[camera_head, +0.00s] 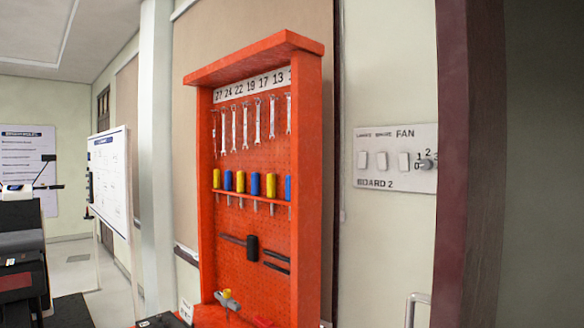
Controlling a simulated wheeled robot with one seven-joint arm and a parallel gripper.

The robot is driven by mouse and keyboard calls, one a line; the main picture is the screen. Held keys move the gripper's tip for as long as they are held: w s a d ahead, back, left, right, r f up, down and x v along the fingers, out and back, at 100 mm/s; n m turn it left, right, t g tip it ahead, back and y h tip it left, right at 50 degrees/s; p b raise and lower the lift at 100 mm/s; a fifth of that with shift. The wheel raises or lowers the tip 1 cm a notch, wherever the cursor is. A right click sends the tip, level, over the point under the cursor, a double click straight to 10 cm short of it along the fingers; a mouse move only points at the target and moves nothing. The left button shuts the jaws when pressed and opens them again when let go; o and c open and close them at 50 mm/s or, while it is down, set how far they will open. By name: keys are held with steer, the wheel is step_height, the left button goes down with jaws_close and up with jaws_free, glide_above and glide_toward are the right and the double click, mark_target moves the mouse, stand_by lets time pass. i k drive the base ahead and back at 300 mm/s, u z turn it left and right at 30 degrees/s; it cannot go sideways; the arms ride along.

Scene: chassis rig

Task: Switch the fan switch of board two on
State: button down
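Board two (397,186) is a pale grey panel on the wall right of centre, marked "BOARD 2" at its lower left. It carries three white switches in a row. The rightmost switch, the fan switch (404,162), sits under the "FAN" label. To its right is a grey round knob (426,164) with small numbers around it. The switches are too small to tell which way they are set. My gripper is not in view.
A tall orange tool rack (312,170) with wrenches and screwdrivers stands left of the board. A dark red upright post (468,170) rises just right of it. A grey curved bar (412,302) shows below the board. A whiteboard (109,175) stands far left.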

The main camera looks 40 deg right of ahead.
mark_target(404, 158)
steer(key=u, duration=0.3)
steer(key=i, duration=0.2)
steer(key=z, duration=1.25)
